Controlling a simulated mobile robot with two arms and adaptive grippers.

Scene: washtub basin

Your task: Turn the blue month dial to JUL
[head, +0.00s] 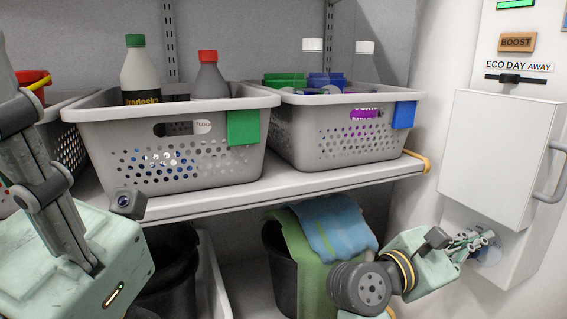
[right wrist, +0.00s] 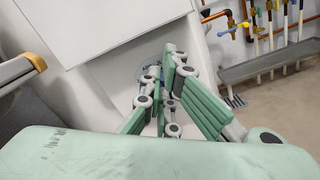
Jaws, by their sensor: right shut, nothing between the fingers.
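A pale round disc (head: 489,252), perhaps the month dial, sits low on the white wall unit at the right in the head view, mostly behind my right gripper. My left gripper (head: 45,190) is close to the head camera at the left edge, only partly seen.
A white box with a grey handle (head: 500,150) juts out above the disc. A shelf (head: 300,188) with grey baskets (head: 190,180) stands left of it. Cloths (head: 335,235) hang from a dark bin below.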

